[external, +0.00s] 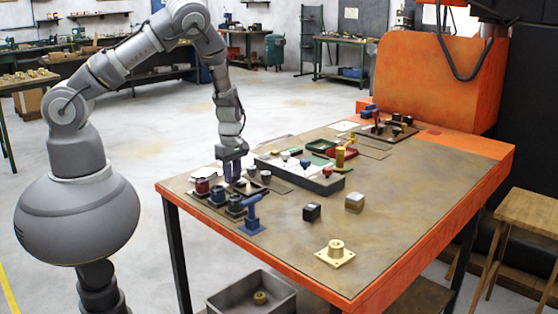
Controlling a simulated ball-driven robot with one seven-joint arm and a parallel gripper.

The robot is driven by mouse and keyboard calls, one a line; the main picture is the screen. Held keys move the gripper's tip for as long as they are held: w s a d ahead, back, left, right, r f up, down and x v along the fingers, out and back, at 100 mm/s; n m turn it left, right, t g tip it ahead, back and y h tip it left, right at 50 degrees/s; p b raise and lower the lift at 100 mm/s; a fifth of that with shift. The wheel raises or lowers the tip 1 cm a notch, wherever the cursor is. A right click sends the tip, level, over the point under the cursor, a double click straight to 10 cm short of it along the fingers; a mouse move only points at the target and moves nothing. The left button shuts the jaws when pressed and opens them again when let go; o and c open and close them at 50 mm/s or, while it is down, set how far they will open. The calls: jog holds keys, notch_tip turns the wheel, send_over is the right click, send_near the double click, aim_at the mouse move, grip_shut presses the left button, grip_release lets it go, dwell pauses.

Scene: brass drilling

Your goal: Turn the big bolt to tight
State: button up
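My gripper (233,172) points down at the near left part of the table, low over a cluster of small fixtures. The arm comes down to it from above. I cannot tell whether its fingers are open or shut, or whether they touch anything. I cannot make out with certainty which part is the big bolt; it may be small or hidden among the fixtures by the gripper. A red-topped cylinder (202,186) and dark cylindrical parts (235,204) stand in a row just left of and in front of the gripper.
A grey raised block (300,174) lies right of the gripper. The orange-edged table (420,215) is clear at right.

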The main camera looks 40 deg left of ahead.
grip_shut()
jog(key=shift+m, duration=0.3)
jog(key=m, duration=0.7)
jog(key=shift+m, duration=0.5)
jog(key=o, duration=0.7)
grip_release()
jog(key=shift+o, duration=0.2)
